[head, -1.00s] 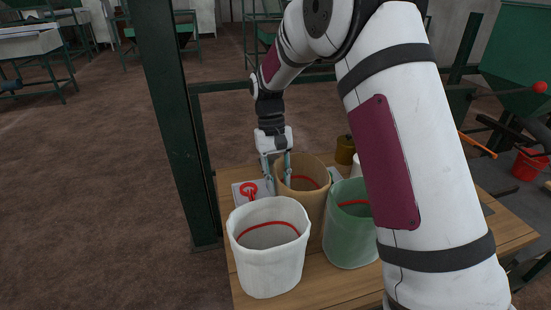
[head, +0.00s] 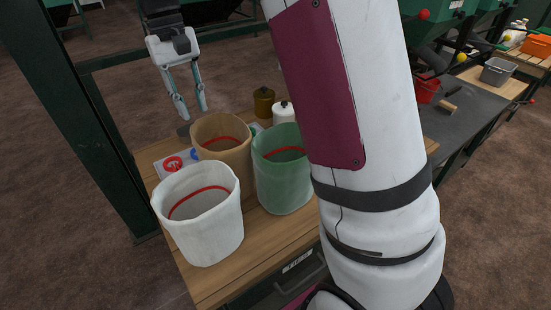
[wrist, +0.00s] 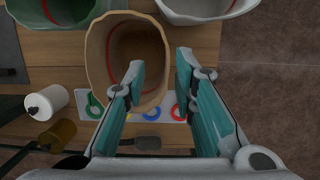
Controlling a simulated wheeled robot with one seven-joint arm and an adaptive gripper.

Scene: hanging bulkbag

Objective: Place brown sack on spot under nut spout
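The brown sack (head: 222,152), open at the top with a red line inside, stands upright on the wooden table between a white sack and a green sack. My gripper (head: 194,115) is open and empty, above and behind the brown sack in the head view. In the wrist view, the brown sack (wrist: 97,62) lies below my gripper (wrist: 160,65); the left finger overlaps its opening and the right finger is past its rim. I cannot pick out the nut spout or the spot under it.
The white sack (head: 210,232) and green sack (head: 283,185) stand close by. A brown jar (head: 263,103), a white spool-like container (head: 284,113) and a card with coloured rings (head: 165,161) are on the table (head: 215,288). A dark green post (head: 98,125) rises at left.

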